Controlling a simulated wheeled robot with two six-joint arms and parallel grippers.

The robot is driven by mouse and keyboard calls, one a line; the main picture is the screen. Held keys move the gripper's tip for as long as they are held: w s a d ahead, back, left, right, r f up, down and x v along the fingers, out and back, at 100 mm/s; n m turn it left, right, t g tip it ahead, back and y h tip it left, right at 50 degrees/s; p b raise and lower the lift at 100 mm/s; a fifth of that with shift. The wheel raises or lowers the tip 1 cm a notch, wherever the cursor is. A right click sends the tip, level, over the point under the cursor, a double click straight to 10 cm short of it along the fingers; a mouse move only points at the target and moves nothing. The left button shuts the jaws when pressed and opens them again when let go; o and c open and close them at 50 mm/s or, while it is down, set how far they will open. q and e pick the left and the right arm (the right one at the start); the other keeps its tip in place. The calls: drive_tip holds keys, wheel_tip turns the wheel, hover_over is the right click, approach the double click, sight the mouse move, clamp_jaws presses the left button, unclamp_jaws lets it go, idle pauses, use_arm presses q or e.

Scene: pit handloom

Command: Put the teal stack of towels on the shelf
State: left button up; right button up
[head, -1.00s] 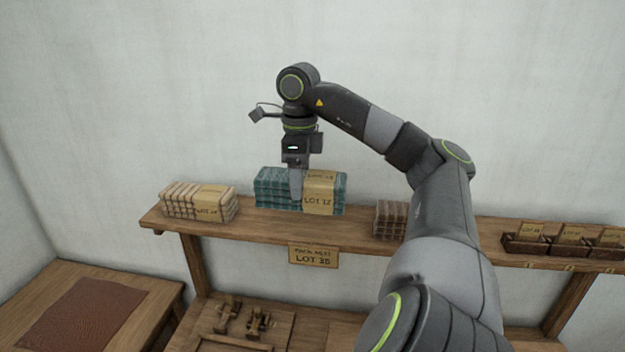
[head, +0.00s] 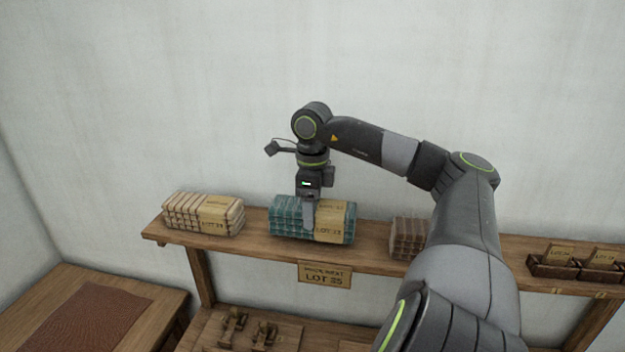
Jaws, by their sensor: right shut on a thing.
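The teal stack of towels (head: 285,217) has a tan paper band marked with a lot number. It is at the middle-left of the wooden shelf (head: 258,248), above the hanging lot sign (head: 325,274). My right gripper (head: 308,222) points down and is shut on the teal stack, with one finger showing against its front face. The other finger is hidden behind the stack. The stack's underside appears at the shelf top; I cannot tell whether it bears fully on the board. My left gripper is not in view.
A cream towel stack (head: 190,212) sits left on the shelf, and a brown stack (head: 407,238) sits right, partly behind my arm. Small boxes with cards (head: 555,265) stand at the far right. A table with a brown mat (head: 80,318) is at lower left.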

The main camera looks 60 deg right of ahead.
drive_tip(key=shift+a+f+p, duration=0.15)
drive_tip(key=shift+f+p, duration=0.2)
drive_tip(key=shift+f, duration=0.8)
drive_tip(key=o, duration=1.1)
drive_tip(key=shift+c, duration=0.2)
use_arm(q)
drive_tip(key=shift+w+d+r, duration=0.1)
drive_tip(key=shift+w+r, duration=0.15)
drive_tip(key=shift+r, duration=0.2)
